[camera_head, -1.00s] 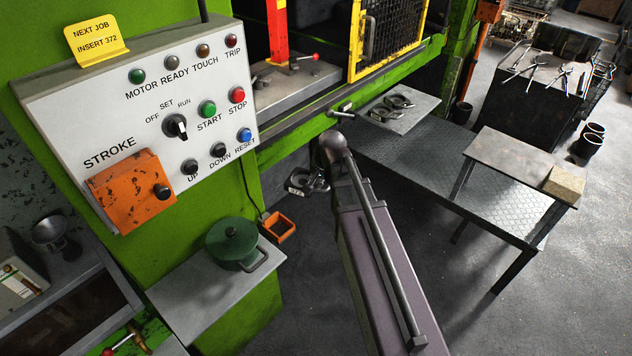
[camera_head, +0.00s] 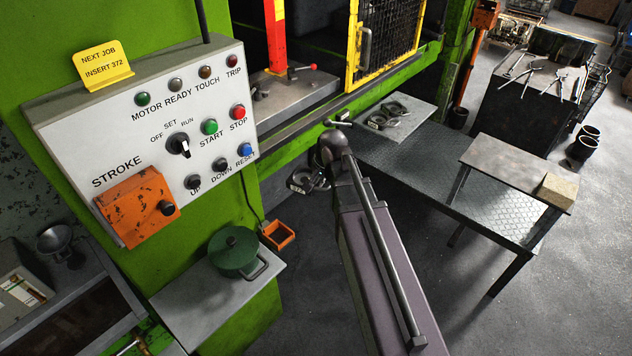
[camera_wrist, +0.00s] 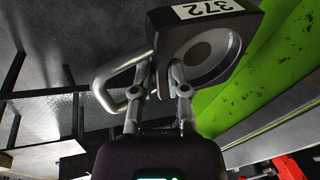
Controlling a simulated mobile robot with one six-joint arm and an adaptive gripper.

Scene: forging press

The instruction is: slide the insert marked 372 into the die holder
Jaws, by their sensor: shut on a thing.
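The insert marked 372 (camera_wrist: 205,40) is a dark block with a white number label, a round recess and a bent-bar handle (camera_wrist: 112,85). My gripper (camera_wrist: 160,80) is shut on it in the wrist view. In the head view the insert (camera_head: 303,182) hangs below the press bed's front edge, left of my arm, and my gripper is mostly hidden by the arm. A grey block on the press bed (camera_head: 290,97), with a red-knobbed lever, looks like the die holder; its opening cannot be made out.
The control panel (camera_head: 150,125) and a shelf with a green pot (camera_head: 235,252) stand at left. Other metal pieces (camera_head: 390,112) lie on a grey plate beside the press. A checker-plate table (camera_head: 440,180) and a raised shelf with a tan block (camera_head: 556,190) are at right.

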